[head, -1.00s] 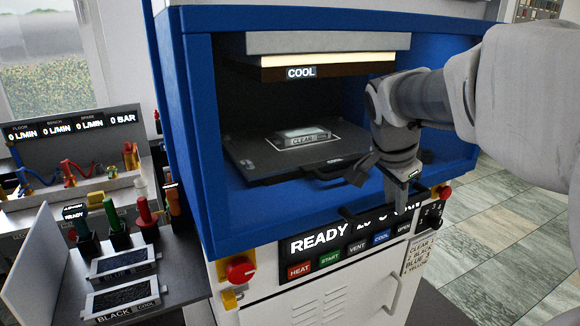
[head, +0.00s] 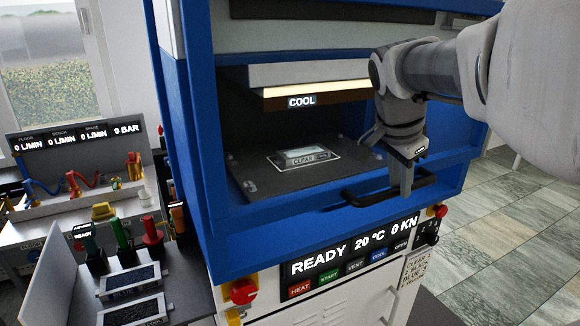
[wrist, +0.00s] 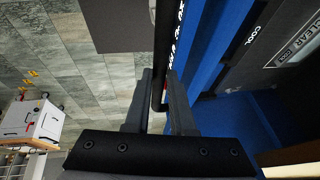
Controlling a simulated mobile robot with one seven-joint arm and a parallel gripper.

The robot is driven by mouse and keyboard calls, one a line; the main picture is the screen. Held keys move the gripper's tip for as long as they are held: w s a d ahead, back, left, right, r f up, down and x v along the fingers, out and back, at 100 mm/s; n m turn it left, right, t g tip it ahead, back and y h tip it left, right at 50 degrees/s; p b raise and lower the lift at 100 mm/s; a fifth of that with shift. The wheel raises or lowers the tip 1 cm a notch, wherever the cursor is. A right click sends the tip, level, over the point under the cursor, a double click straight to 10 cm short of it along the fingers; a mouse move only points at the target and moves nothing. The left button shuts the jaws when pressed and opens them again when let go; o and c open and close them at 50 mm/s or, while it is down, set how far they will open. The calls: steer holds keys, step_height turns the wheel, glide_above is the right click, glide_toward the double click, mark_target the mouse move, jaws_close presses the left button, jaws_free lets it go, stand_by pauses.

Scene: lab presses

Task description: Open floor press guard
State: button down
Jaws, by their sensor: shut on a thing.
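The floor press (head: 188,130) is a blue-framed cabinet with a wide front opening. A black bar handle (head: 362,198), which I take to be the guard's, runs across the lower part of the opening, above the display. My gripper (head: 402,188) is shut on this handle near its right part. In the wrist view my gripper (wrist: 160,85) has one finger on each side of the black bar (wrist: 162,45). The guard panel itself is hard to make out. Inside, a plate labelled CLEAR (head: 305,157) lies on the dark lower platen (head: 255,180), under the upper platen marked COOL (head: 330,95).
The display (head: 350,252) reads READY, 20 °C, 0 kN, above a row of buttons. A red knob (head: 243,291) is at the panel's left. A side bench (head: 185,270) holds black trays and coloured handles. Open tiled floor (head: 490,210) lies right.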

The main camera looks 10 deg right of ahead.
step_height(320, 180, up, 16)
steer(key=p, duration=0.8)
steer(key=shift+f, duration=0.2)
steer(key=c, duration=0.8)
jaws_free()
steer(key=shift+f, duration=0.1)
steer(key=shift+o, duration=0.2)
steer(key=p+v, duration=0.1)
steer(key=v, duration=1.6)
steer(key=shift+p, duration=0.3)
steer(key=shift+s, duration=0.1)
steer(key=s+a+f+n+y, duration=0.1)
steer(key=s+f+n, duration=0.3)
steer(key=f, duration=0.5)
steer(key=s+a+f+n+t+y, duration=0.1)
steer(key=s+a+f+n, duration=0.2)
steer(key=f, duration=0.7)
steer(key=s+a+f+n+t+y+b, duration=0.1)
steer(key=s+a+f+n, duration=0.1)
steer(key=s+f+n, duration=0.4)
step_height(320, 180, down, 4)
steer(key=shift+a+r+n+y, duration=0.2)
steer(key=shift+n+y, duration=0.1)
steer(key=shift+n, duration=0.5)
